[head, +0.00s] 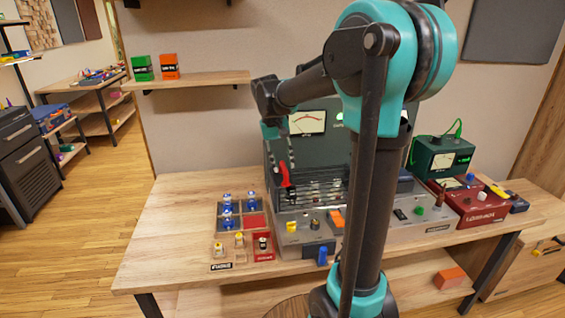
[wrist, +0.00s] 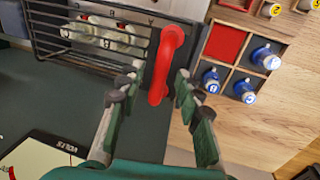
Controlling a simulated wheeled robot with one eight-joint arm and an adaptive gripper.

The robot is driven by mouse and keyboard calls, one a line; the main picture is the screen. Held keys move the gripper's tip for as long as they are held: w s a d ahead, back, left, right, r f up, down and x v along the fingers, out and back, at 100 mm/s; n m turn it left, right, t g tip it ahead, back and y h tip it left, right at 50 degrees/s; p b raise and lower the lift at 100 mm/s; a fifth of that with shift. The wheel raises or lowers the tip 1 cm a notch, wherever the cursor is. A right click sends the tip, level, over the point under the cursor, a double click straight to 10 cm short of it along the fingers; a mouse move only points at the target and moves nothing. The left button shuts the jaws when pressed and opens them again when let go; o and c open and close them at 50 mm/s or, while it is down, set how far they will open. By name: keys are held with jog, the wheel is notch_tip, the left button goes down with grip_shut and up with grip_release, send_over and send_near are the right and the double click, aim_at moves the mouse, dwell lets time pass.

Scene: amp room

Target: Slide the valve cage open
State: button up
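The valve cage (wrist: 85,38) is a dark wire-bar cage with pale glass valves (wrist: 95,28) inside, at the upper left of the wrist view. A red curved handle (wrist: 166,58) stands at its right end. My gripper (wrist: 158,76) is open, with one finger on each side of the handle. I see gaps between the fingers and the handle, so it is not gripped. In the head view the cage (head: 318,190) is on the front of the dark green amp unit (head: 335,116), with the red handle (head: 284,172) at its left end. My arm hides the right part of the unit.
A wooden tray (wrist: 204,75) of compartments with blue-topped and yellow-topped valves lies beside the handle. In the head view, the bench (head: 165,220) is clear left of the tray. A red box (head: 480,205) and a green meter (head: 440,155) stand at the right.

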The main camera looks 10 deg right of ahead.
grip_shut()
jog(key=d, duration=2.8)
jog(key=shift+d, duration=0.1)
jog(key=shift+o, duration=0.6)
grip_release()
notch_tip(320, 180, up, 12)
jog(key=a, duration=0.2)
jog(key=shift+a, duration=0.2)
